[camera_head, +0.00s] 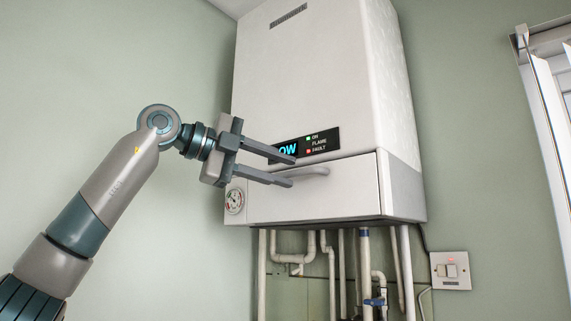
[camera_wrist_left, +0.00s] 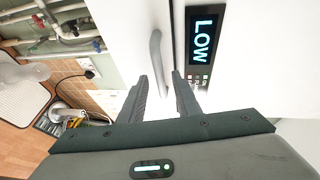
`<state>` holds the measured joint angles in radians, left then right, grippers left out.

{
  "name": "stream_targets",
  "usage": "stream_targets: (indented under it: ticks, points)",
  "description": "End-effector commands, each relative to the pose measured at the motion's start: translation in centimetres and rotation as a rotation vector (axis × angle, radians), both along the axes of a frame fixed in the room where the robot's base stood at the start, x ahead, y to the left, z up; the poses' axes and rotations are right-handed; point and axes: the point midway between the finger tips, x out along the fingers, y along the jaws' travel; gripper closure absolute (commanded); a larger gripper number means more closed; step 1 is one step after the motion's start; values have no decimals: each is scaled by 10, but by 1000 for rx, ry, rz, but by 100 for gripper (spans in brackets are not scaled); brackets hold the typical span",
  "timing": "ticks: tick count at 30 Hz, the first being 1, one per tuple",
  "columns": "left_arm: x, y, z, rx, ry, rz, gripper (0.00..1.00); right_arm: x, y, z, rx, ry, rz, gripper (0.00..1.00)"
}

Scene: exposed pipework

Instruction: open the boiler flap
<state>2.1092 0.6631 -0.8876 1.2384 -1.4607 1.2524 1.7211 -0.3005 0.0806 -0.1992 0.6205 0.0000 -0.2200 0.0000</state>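The white boiler (camera_head: 320,80) hangs on the wall in the head view. Its flap (camera_head: 340,195) is the lower front panel and looks closed. A curved handle (camera_head: 318,174) runs along the flap's upper part, and it also shows in the left wrist view (camera_wrist_left: 156,62). My left gripper (camera_head: 293,171) is open and empty in front of the boiler, near the handle's left end. In the wrist view its two fingers (camera_wrist_left: 158,83) point toward the handle, with the handle's end roughly between their tips. I cannot tell whether they touch it. My right gripper is not in view.
A display (camera_head: 308,146) reading "LOW" sits just above the flap. A pressure gauge (camera_head: 235,201) is at the boiler's lower left. Several pipes (camera_head: 364,270) run below, and a switch (camera_head: 451,270) is on the wall at right. Window blinds (camera_head: 550,130) hang at far right.

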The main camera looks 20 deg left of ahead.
Motion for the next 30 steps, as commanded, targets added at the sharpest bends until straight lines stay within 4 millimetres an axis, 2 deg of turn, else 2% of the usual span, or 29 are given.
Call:
stream_targets:
  ticks: [6,15,17,19,30]
  points:
    - [11,-10,-3,1,1,0,70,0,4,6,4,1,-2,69]
    - [11,-11,-3,1,1,0,70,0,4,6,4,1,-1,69]
    - [11,-11,-3,1,1,0,82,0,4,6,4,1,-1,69]
    - [11,-11,-3,1,1,0,98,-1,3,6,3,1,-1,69]
    - [11,-10,-6,-2,-6,0,100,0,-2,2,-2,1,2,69]
